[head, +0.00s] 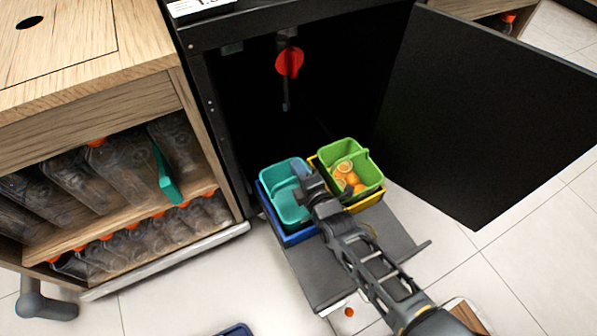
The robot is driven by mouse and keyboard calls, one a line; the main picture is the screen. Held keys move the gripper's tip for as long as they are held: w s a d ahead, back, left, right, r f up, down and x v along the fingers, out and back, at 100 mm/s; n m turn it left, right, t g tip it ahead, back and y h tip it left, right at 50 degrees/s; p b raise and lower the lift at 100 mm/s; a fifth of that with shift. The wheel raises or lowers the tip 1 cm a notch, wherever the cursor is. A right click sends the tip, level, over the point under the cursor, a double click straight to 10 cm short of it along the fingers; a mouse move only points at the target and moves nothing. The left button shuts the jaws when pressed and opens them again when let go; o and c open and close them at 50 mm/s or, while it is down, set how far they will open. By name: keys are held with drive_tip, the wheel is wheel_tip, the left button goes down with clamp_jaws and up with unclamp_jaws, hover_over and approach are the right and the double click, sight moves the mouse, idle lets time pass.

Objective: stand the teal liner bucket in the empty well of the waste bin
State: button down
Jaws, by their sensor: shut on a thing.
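The teal liner bucket (283,174) is at the blue well (298,237) on the left of the pulled-out waste bin. It looks upright and appears to sit within the blue walls, but I cannot tell whether it rests on the bottom. My gripper (303,180) is at the bucket's right rim and is shut on it. My arm hides part of the bucket's right side. The green bucket (333,152) with orange halves (344,169) in it stands in the yellow well (368,202) to the right.
The open black cabinet (330,60) is behind the bin, with its door (490,110) swung out at right. A wooden shelf (120,235) with several bottles stands at left. A teal object (167,182) hangs at the shelf. Small orange item (349,312) lies near the bin's front.

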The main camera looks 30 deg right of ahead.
drive_tip(key=shift+f, duration=0.15)
drive_tip(key=c, duration=1.1)
unclamp_jaws()
drive_tip(key=s+r+p, duration=0.2)
drive_tip(key=s+p, duration=0.2)
drive_tip(key=s, duration=0.7)
drive_tip(key=shift+s+a+r, duration=0.15)
drive_tip(key=shift+s+r, duration=0.25)
